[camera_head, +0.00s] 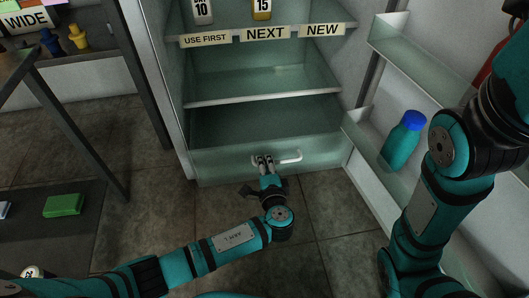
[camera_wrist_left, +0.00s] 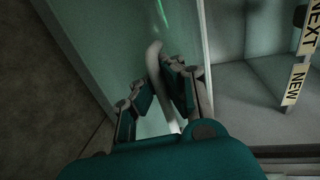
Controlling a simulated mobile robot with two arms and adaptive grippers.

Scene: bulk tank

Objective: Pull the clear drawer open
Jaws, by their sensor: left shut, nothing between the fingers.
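The clear drawer (camera_head: 220,168) is at the bottom of the open fridge, below the shelves. Its pale greenish front looks about level with the cabinet edge. A white bar handle (camera_head: 291,158) runs across the front; it also shows in the left wrist view (camera_wrist_left: 154,60). My left gripper (camera_head: 262,160) is at the left part of the handle, fingers shut with nothing gripped. In the left wrist view the handle passes by the fingertips (camera_wrist_left: 160,84); I cannot tell whether they touch it. My right arm shows at the right, but its gripper is out of view.
The fridge door (camera_head: 382,213) stands open at the right, with a blue-capped teal bottle (camera_head: 403,140) in its rack. Labels reading USE FIRST, NEXT and NEW (camera_head: 322,30) line the upper shelf. A dark table frame (camera_head: 75,118) stands left. Tiled floor before the drawer is clear except for my left arm.

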